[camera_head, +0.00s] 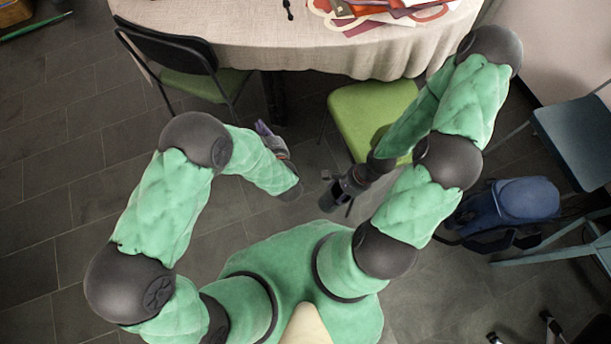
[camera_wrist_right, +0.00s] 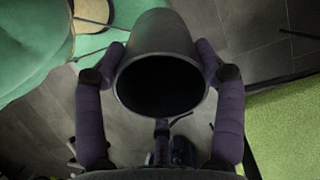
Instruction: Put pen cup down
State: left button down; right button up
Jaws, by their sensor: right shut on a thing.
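The dark grey pen cup (camera_wrist_right: 158,38) is in the middle of the right wrist view, its dark open mouth toward the camera. The purple fingers of my right gripper (camera_head: 343,188) press on it from both sides. In the head view this gripper is over the floor, in front of the green chair and clear of the table. The cup is hard to tell from the dark gripper there. My left gripper (camera_head: 268,135) is over the floor in front of the table, away from the cup. Its fingertips are too small to read.
The round table (camera_head: 235,35) with a beige cloth stands at the top. Red and white papers (camera_head: 390,12) lie on it; its front left cloth is mostly bare. A green-seated chair (camera_head: 365,115) and a black-backed chair (camera_head: 180,50) stand at its front. A blue backpack (camera_head: 520,200) is right.

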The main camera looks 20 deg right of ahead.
jog(key=a+f, duration=0.2)
jog(key=a, duration=0.4)
jog(key=w+a+f, duration=0.1)
jog(key=a+f, duration=0.1)
jog(key=a, duration=0.5)
jog(key=shift+w+f, duration=0.2)
jog(key=shift+f, duration=0.1)
jog(key=shift+a, duration=0.1)
jog(key=o, duration=0.6)
jog(key=shift+c, duration=0.2)
jog(key=c, duration=0.5)
pick_arm(q)
jog(key=shift+r, duration=0.6)
pick_arm(e)
jog(key=shift+c, duration=0.2)
